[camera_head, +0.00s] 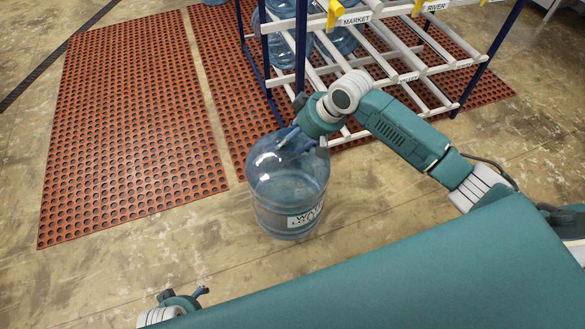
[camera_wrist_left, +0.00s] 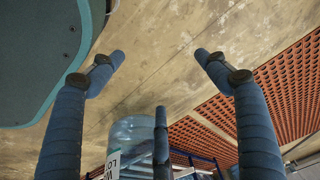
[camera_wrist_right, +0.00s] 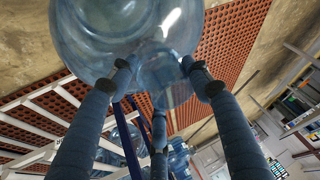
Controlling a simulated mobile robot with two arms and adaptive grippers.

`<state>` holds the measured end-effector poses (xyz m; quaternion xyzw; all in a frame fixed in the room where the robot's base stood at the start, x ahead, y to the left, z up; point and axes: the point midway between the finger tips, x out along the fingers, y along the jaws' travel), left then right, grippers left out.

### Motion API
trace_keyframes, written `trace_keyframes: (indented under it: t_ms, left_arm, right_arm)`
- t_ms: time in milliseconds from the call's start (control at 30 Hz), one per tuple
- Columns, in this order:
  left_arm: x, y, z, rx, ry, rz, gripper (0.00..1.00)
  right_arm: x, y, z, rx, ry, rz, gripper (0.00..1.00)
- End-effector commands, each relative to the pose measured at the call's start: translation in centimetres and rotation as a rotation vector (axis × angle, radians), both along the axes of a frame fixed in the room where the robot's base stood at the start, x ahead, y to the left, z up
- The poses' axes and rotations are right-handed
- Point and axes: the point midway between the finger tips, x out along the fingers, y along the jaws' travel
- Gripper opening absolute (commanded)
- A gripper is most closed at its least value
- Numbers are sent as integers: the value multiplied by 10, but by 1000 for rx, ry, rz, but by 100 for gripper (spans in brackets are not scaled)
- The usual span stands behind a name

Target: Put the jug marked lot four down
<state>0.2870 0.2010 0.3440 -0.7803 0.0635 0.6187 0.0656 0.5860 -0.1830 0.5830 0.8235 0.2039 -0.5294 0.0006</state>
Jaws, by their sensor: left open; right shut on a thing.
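A clear blue water jug (camera_head: 285,190) is upright below my right gripper (camera_head: 298,138), near the mats' edge. Its white label is partly readable, with the lot number too small to make out. The right gripper is shut on the jug's neck; the right wrist view shows its fingers (camera_wrist_right: 155,75) against the jug (camera_wrist_right: 95,35). I cannot tell whether the jug's base touches the floor. My left gripper (camera_head: 185,297) is low at the picture's bottom edge, open and empty in the left wrist view (camera_wrist_left: 160,58). The jug (camera_wrist_left: 138,128) also shows there, apart from the fingers.
A white-railed rack (camera_head: 385,60) with blue posts and tags reading MARKET and RIVER holds other jugs (camera_head: 340,42) behind the held one. Red perforated mats (camera_head: 130,130) cover the floor left of and under the rack. Bare concrete (camera_head: 110,275) lies in front.

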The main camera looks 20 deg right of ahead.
Motion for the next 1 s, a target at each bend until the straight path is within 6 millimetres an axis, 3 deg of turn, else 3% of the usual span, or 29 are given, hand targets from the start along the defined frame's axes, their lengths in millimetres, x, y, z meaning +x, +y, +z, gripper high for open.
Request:
trace_keyframes:
  t_ms: [100, 300, 467, 733, 1000]
  left_arm:
    - [7, 0, 22, -2, -17, 2, 75]
    - [11, 0, 55, -2, -31, 5, 75]
    - [11, 0, 65, -2, -34, 6, 75]
    - [10, 1, 96, -2, -52, 9, 75]
    - [9, 1, 102, -3, -52, 10, 75]
  right_arm:
    - [1, 1, -30, 3, -2, -2, 0]
    - [2, 1, -61, 4, -5, 0, 0]
    - [2, 1, -71, 3, -6, 0, 0]
    - [2, 1, -102, 3, -5, -1, 0]
    - [2, 1, -104, 3, -7, 0, 0]
